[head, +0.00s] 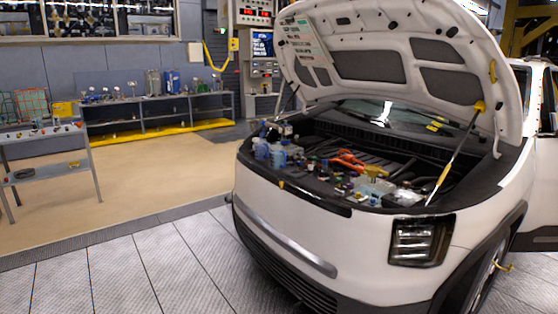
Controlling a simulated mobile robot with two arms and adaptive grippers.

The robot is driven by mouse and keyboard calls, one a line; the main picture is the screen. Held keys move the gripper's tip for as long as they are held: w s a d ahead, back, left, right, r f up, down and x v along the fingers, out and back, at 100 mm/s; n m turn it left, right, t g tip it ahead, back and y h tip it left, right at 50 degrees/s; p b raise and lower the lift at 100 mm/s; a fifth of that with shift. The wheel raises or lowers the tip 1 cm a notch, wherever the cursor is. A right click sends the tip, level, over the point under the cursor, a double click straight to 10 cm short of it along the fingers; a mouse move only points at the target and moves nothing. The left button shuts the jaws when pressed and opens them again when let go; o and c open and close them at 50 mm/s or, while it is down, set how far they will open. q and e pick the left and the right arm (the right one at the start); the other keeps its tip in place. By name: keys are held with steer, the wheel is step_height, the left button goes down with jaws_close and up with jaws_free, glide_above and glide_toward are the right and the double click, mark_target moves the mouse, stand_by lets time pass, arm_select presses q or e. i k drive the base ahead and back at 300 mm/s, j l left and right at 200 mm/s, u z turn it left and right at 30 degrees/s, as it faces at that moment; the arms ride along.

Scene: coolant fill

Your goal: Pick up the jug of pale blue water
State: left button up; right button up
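I cannot clearly make out a jug of pale blue water in the head view. Small pale blue containers (279,157) sit at the left front of the open engine bay; they are too small to tell whether one is a jug or a fixed reservoir. A blue container (172,82) stands on the long workbench at the back, beside a grey one (153,82). Neither of my grippers is in view.
A white car (330,255) with its hood (390,60) raised fills the right side. A small cart (45,133) stands at the far left, and a long workbench (150,98) is along the back wall. The tan floor (160,185) between them is clear.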

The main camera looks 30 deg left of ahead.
mark_target(277, 155)
steer(key=i+l+u, duration=0.4)
steer(key=l, duration=0.25)
steer(key=i+l+u, duration=0.25)
steer(key=l+u, duration=0.2)
steer(key=l, duration=0.25)
steer(key=i+j+z, duration=0.2)
steer(key=i+j, duration=0.55)
steer(key=j, duration=0.1)
